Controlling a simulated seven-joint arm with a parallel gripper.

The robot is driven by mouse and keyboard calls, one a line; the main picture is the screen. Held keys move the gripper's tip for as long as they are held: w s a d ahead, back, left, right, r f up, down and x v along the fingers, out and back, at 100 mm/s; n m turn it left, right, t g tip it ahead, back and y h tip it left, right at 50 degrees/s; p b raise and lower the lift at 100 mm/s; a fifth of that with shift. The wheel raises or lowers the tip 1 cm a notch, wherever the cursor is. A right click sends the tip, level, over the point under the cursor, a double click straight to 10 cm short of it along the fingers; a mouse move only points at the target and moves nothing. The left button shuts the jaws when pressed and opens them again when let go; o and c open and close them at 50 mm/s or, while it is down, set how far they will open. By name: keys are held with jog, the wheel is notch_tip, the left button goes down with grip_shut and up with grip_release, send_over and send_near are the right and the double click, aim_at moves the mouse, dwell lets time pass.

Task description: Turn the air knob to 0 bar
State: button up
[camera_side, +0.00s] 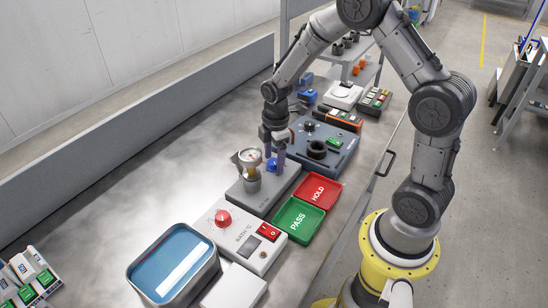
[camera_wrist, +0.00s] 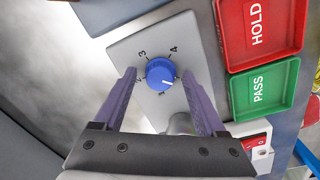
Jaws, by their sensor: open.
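The blue air knob (camera_wrist: 158,72) sits on a light grey plate (camera_wrist: 120,52) in the wrist view. Its white pointer mark faces the lower right. The digits 3 and 4 show beside it; other scale marks are small or partly covered. In the side view the knob (camera_side: 271,164) stands on the grey station block (camera_side: 254,201), beside a round gauge (camera_side: 249,157) whose reading is too small to tell. My gripper (camera_side: 274,164) points down over the knob. Its purple fingers (camera_wrist: 159,78) are open, one on each side of the knob; I cannot tell whether they touch it.
A red HOLD tray (camera_side: 318,191) and a green PASS tray (camera_side: 298,220) lie right of the block. A bath unit with a red knob (camera_side: 223,218) and a blue-filled tank (camera_side: 172,262) stand nearer the camera. A blue-grey station (camera_side: 323,143) stands behind.

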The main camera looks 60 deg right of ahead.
notch_tip(320, 180, up, 14)
jog(key=shift+s+a, duration=0.2)
jog(key=shift+s, duration=0.15)
jog(key=shift+f, duration=0.1)
notch_tip(320, 180, up, 8)
jog(key=t, duration=0.2)
send_over(274, 163)
jog(key=s+a, duration=0.3)
jog(key=s+a+r+m+t, duration=0.2)
jog(key=s+r, duration=0.2)
jog(key=s, duration=0.3)
jog(key=s+a+f+m+t, duration=0.1)
jog(key=s+f+m, duration=0.3)
jog(key=s+m, duration=0.6)
jog(key=shift+s+a, duration=0.4)
jog(key=shift+a, duration=0.2)
